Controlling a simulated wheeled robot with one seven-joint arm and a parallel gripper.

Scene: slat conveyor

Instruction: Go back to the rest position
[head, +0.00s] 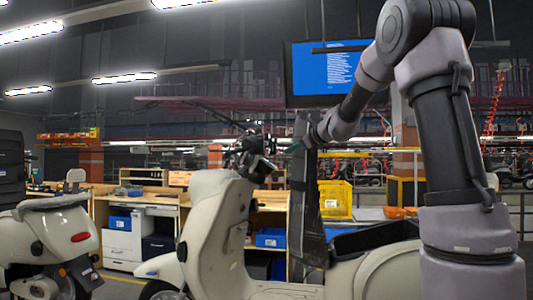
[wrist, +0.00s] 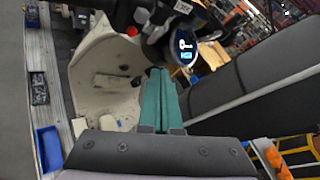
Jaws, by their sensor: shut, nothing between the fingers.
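My gripper (head: 291,149) reaches out to the left beside the handlebar of a cream scooter (head: 212,225). In the wrist view its two teal fingers (wrist: 160,74) lie together with nothing between them. The scooter's cream front shield (wrist: 104,75) shows to the left of the fingers in the wrist view.
Another cream scooter (head: 55,238) stands at the left. Workbenches with blue bins (head: 270,238), a yellow crate (head: 335,199) and a blue screen (head: 325,73) are farther back.

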